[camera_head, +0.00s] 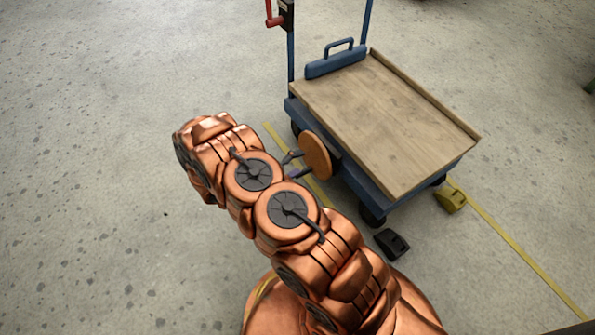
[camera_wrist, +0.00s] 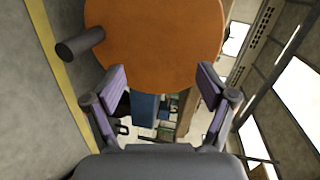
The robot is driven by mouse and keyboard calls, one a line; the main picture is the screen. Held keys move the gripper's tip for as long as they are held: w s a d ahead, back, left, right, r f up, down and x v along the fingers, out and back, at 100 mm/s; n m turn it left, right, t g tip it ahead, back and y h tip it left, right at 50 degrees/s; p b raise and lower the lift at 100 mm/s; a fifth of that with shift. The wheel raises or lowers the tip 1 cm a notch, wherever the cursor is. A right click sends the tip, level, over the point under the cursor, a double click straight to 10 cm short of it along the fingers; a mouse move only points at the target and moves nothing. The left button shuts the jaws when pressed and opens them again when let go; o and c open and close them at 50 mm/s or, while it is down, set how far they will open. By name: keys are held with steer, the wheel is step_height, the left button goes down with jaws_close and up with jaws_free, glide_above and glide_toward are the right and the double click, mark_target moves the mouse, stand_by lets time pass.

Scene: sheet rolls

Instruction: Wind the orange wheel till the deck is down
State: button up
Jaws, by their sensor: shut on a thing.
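The orange wheel (camera_head: 315,155) is a flat disc on the near left side of the blue trolley (camera_head: 384,198). It fills the upper middle of the wrist view (camera_wrist: 160,35), with a dark peg (camera_wrist: 80,43) sticking out at its left. My gripper (camera_head: 297,165) reaches the wheel from the left.
A blue handled box (camera_head: 335,62) sits at the deck's far end, between blue posts. A red crank (camera_head: 274,14) is on the left post. A black wedge (camera_head: 391,243) and a yellow wedge (camera_head: 450,199) are by the wheels. Yellow floor lines (camera_head: 510,241) pass underneath. Floor at left is clear.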

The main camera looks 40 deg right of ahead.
steer(key=shift+s+a+r+m, duration=0.2)
steer(key=shift+s+r+m, duration=0.2)
steer(key=shift+s+r, duration=0.55)
steer(key=shift+c, duration=0.8)
steer(key=w+a+f+b, duration=0.1)
steer(key=a+f+b, duration=0.2)
steer(key=a, duration=0.5)
steer(key=shift+w+f+g, duration=0.2)
steer(key=shift+f+g, duration=0.1)
steer(key=shift+f, duration=0.15)
steer(key=shift+d, duration=0.1)
